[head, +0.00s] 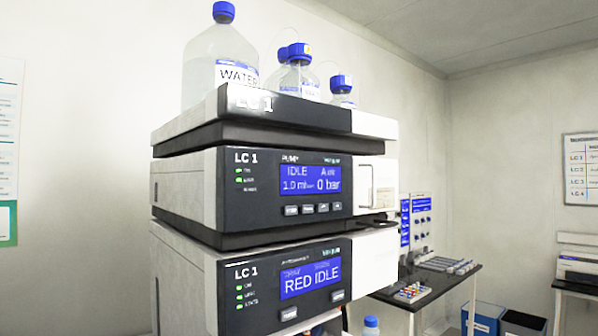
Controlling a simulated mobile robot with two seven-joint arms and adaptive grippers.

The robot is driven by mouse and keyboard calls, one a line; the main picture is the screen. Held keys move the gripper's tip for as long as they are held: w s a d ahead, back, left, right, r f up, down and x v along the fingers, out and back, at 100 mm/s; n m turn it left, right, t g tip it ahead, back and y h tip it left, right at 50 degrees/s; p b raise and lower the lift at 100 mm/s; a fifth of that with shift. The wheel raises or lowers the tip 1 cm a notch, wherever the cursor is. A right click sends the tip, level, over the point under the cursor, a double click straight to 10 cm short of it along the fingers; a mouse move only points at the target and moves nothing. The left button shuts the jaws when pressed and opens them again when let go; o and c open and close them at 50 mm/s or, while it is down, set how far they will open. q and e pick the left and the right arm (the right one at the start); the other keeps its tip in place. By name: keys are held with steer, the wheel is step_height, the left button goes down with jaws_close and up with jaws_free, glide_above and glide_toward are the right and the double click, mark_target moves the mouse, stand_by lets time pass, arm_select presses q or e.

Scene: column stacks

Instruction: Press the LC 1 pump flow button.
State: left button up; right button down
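The LC 1 stack stands in the middle of the head view. Its pump module (240,203) is the middle unit, with a dark front panel. The blue pump display (310,187) reads IDLE, 1.0 ml and 0 bar. A row of small grey buttons (308,209) sits below the display. Their labels are too small to read, so I cannot tell which one is flow. Neither of my grippers is in view.
The lower LC 1 module (235,298) shows RED IDLE. A large water bottle (218,70) and smaller blue-capped bottles (298,80) stand on the top tray (290,112). A dark bench (450,283) with vial racks stands behind at right.

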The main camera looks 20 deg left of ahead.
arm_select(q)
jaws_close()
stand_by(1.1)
